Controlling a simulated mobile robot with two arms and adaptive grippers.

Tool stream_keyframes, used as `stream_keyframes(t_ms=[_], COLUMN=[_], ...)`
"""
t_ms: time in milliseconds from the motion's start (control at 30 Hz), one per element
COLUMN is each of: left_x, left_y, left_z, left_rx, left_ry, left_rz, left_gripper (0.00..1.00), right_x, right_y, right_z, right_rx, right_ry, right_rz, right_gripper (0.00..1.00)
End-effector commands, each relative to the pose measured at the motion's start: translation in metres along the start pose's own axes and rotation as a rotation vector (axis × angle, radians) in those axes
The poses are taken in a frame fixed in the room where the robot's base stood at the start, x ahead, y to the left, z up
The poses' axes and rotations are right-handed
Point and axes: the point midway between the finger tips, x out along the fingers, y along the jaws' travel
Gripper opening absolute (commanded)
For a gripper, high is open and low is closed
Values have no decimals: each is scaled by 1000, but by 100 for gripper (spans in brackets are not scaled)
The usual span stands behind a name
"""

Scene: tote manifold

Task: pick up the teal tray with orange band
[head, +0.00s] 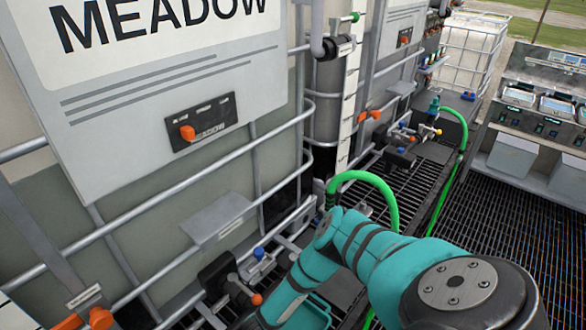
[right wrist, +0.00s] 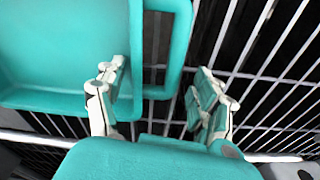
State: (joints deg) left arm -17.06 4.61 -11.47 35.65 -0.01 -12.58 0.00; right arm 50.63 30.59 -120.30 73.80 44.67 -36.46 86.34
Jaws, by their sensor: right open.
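A teal tray (right wrist: 60,102) fills the upper left of the right wrist view, cut off by the frame. A teal loop like a handle (right wrist: 180,50) stands out from its right side. No orange band shows. My right gripper (right wrist: 158,88) is open, with one pale finger by the tray's wall and the other to the right of the loop. The loop's lower bar lies between the fingers in the picture; I cannot tell whether they touch it. In the head view my teal right arm reaches down to the lower middle and its gripper is hidden. My left gripper is out of view.
A large caged tank with a MEADOW label (head: 210,135) stands at the left. A black valve with an orange tip (head: 225,282) juts out low beside my arm. A green hose (head: 375,182) loops behind it. Dark floor grating (head: 500,215) lies open at the right.

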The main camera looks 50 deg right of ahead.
Motion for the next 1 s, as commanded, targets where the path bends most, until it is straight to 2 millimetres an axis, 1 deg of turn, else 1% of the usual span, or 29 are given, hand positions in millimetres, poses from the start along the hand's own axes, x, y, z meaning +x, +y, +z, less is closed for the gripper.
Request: stream_keyframes(t_ms=[133,667,1000], left_x=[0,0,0], left_y=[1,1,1], left_z=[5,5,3], left_rx=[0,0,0], left_ry=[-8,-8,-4], left_rz=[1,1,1], left_gripper=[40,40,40], right_x=[0,0,0], right_y=[0,-1,-1], right_z=[0,1,1], right_rx=[0,0,0], right_ry=[-1,-1,-1], right_rz=[-1,-1,-2], right_gripper=[69,0,0])
